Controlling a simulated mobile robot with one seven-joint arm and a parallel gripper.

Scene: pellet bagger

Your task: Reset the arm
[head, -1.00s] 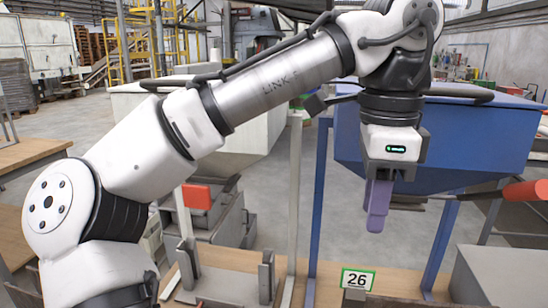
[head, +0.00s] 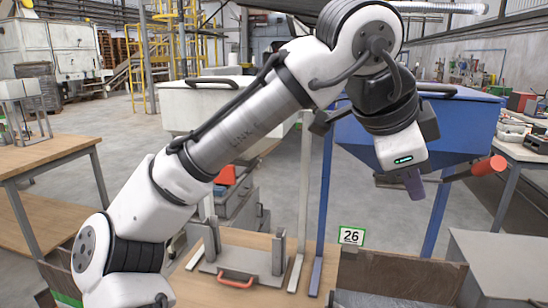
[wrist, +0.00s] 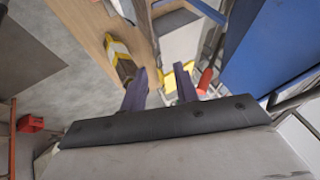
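My arm rises from the lower left of the head view and bends down at the right. My gripper (head: 414,188) points down and slightly right, in front of the blue hopper (head: 455,128). In the wrist view my gripper (wrist: 160,70) shows two purple fingers standing apart with nothing held between them. Its tips are clear of the things behind them.
A red-ended lever (head: 487,166) is close right of my gripper. Blue and pale posts stand below the hoppers. A bench carries a metal fixture with an orange handle (head: 236,280) and a "26" sign (head: 352,236). A grey box (head: 500,262) is lower right.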

